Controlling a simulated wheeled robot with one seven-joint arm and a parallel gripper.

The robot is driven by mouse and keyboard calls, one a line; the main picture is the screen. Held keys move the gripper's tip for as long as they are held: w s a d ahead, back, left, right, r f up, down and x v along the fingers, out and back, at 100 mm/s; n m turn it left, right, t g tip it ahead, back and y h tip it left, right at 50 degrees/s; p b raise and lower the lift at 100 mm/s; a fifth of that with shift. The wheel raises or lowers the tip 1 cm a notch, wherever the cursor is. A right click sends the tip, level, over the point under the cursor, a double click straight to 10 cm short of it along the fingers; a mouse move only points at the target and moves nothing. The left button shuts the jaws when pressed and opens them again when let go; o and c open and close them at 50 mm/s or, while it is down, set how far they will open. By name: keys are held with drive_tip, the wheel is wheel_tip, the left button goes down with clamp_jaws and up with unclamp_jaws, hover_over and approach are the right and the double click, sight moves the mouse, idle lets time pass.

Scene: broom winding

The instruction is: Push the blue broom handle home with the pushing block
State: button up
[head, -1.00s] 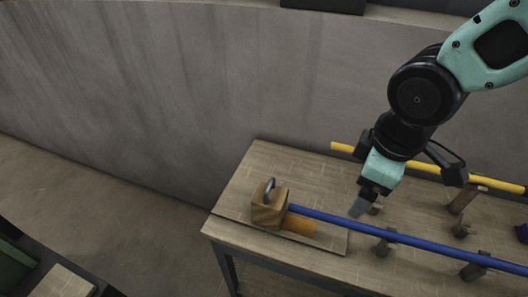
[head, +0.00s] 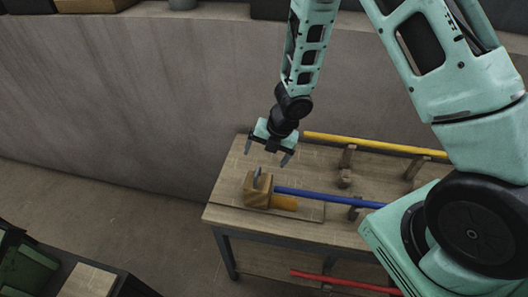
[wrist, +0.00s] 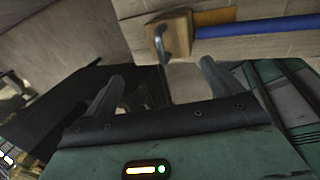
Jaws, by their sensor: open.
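The wooden pushing block (head: 257,191) with a grey metal handle on it sits on the board at the left part of the table. The blue broom handle (head: 325,195) lies to its right, its left end at the block. In the wrist view the block (wrist: 168,40) and blue handle (wrist: 260,28) show beyond my fingers. My gripper (head: 268,158) is open and empty, above and just behind the block, apart from it. An orange strip (head: 284,203) lies beside the block, in front of the blue handle. My arm hides the right part of the blue handle.
A yellow handle (head: 375,144) rests on wooden supports along the back of the table, near the wall. A red handle (head: 340,281) lies lower, below the tabletop. Wooden supports (head: 346,165) stand up from the table.

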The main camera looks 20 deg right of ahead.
sight(258, 173)
drive_tip(key=b+x, duration=0.6)
drive_tip(key=x, duration=0.4)
drive_tip(key=shift+b, duration=0.3)
drive_tip(key=shift+s+f, duration=0.1)
drive_tip(key=shift+f, duration=0.05)
drive_tip(key=c, duration=1.6)
drive_tip(key=shift+c, duration=0.2)
clamp_jaws()
